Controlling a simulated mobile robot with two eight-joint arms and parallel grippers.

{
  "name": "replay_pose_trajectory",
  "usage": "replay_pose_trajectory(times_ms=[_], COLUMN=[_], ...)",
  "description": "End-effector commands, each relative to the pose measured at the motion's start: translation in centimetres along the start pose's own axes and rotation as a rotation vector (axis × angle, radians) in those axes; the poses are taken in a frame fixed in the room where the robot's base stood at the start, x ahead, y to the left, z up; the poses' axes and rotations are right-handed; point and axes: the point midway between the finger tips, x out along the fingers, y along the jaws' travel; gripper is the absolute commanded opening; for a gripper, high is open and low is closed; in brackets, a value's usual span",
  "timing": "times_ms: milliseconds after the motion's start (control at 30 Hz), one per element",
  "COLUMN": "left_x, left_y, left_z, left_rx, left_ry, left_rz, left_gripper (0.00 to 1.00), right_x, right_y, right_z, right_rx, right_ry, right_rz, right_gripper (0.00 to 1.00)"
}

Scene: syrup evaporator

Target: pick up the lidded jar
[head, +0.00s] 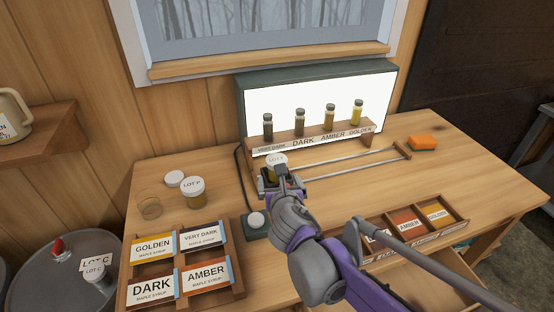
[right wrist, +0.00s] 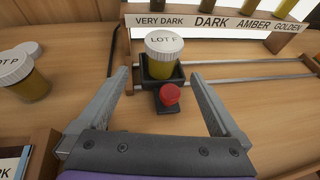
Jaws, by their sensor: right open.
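A lidded jar labelled LOT F (head: 276,163) has a white lid and amber contents. It stands upright in a small black holder (right wrist: 178,80) on two rails, and it shows in the right wrist view (right wrist: 163,57). My right gripper (right wrist: 160,78) is open, its fingers pointing toward the jar with one tip on each side of the holder; contact is not visible. In the head view the gripper (head: 276,180) partly hides the holder. My left gripper is not in view.
A red knob (right wrist: 170,93) sits in front of the holder between my fingers. Behind is a rack (head: 300,139) of several sample vials before a lit panel. Label trays (head: 238,290) lie front left and right. An orange block (head: 422,142) lies at the right.

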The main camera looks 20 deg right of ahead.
Motion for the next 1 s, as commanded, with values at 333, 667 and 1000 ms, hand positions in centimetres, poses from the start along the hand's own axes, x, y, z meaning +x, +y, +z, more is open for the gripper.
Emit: replay_pose_trajectory(times_ms=[333,667,1000], left_x=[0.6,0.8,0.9], left_y=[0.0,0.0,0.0], left_z=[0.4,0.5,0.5], left_rx=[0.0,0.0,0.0], left_ry=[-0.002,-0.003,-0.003], left_rz=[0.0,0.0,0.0], left_gripper=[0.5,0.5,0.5], right_x=[4.8,8.3,10.6], right_y=[-0.1,-0.5,-0.5], right_z=[0.0,0.6,0.6], right_rx=[0.003,0.005,0.004], right_ry=[0.0,0.001,0.001], right_rz=[-0.001,-0.003,-0.001], right_gripper=[1.0,1.0,1.0])
